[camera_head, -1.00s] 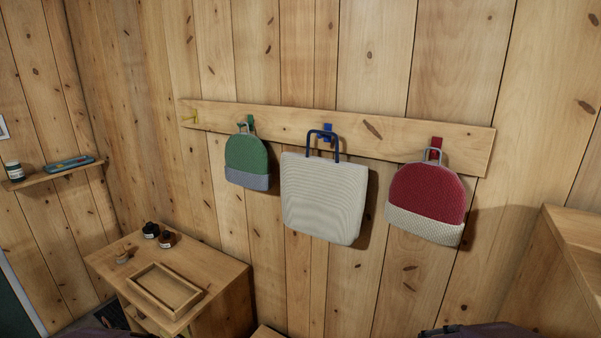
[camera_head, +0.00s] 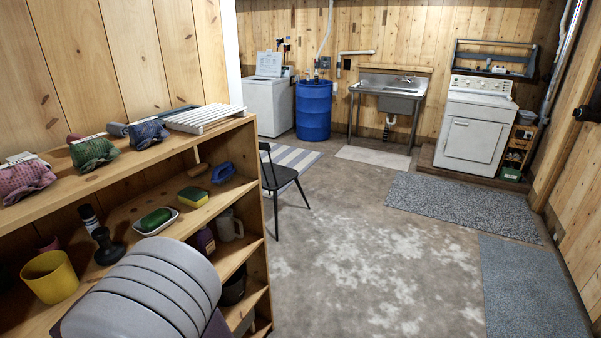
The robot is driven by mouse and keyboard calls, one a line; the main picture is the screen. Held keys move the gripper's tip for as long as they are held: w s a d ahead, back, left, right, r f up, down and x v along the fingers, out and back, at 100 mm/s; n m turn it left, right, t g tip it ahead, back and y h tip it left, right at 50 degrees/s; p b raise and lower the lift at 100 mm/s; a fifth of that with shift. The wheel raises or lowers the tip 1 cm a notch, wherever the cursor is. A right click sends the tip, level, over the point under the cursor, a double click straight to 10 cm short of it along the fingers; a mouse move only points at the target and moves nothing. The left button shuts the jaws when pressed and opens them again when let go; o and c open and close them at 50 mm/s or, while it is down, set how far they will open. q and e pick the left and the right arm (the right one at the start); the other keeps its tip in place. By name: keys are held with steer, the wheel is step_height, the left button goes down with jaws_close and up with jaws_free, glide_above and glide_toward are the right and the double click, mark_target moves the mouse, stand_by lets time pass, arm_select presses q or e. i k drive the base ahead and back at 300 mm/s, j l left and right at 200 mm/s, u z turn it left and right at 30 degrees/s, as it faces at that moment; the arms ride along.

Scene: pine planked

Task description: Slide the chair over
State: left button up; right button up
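A dark chair (camera_head: 279,175) with thin legs stands on the concrete floor, just past the right end of the wooden shelf unit. It is upright. Its seat and front legs show, while part of its backrest and left side are hidden behind the shelf unit. It stands by a striped rug (camera_head: 296,158). Neither of my grippers is in view, and nothing is seen touching the chair.
The wooden shelf unit (camera_head: 262,235) with cloths, soap and a yellow cup (camera_head: 50,277) is close on the left. A blue barrel (camera_head: 313,110), sink (camera_head: 392,90) and white dryer (camera_head: 474,125) line the back. Open floor (camera_head: 365,260) and grey mats (camera_head: 460,205) lie right.

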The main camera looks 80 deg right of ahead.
mark_target(269, 176)
steer(key=k+l+z, duration=0.2)
steer(key=l, duration=0.45)
steer(key=l+z, duration=0.15)
steer(key=l, duration=0.45)
steer(key=l+z, duration=0.2)
steer(key=l, duration=0.45)
steer(key=l+z, duration=0.2)
steer(key=l, duration=0.45)
steer(key=i+l+z, duration=0.15)
steer(key=l, duration=0.5)
steer(key=i+l+z, duration=0.2)
steer(key=l, duration=0.45)
steer(key=i+l+z, duration=0.15)
steer(key=l, duration=0.25)
steer(key=i+l+z, duration=0.15)
steer(key=l, duration=0.25)
steer(key=i+l+z, duration=0.15)
steer(key=l, duration=0.25)
steer(key=i+l+u, duration=0.2)
steer(key=i+l, duration=0.35)
steer(key=i, duration=0.45)
steer(key=i+l+u, duration=0.2)
steer(key=i+l, duration=0.5)
steer(key=i, duration=0.25)
steer(key=i+l+u, duration=0.15)
steer(key=i+l, duration=0.65)
steer(key=i, duration=0.1)
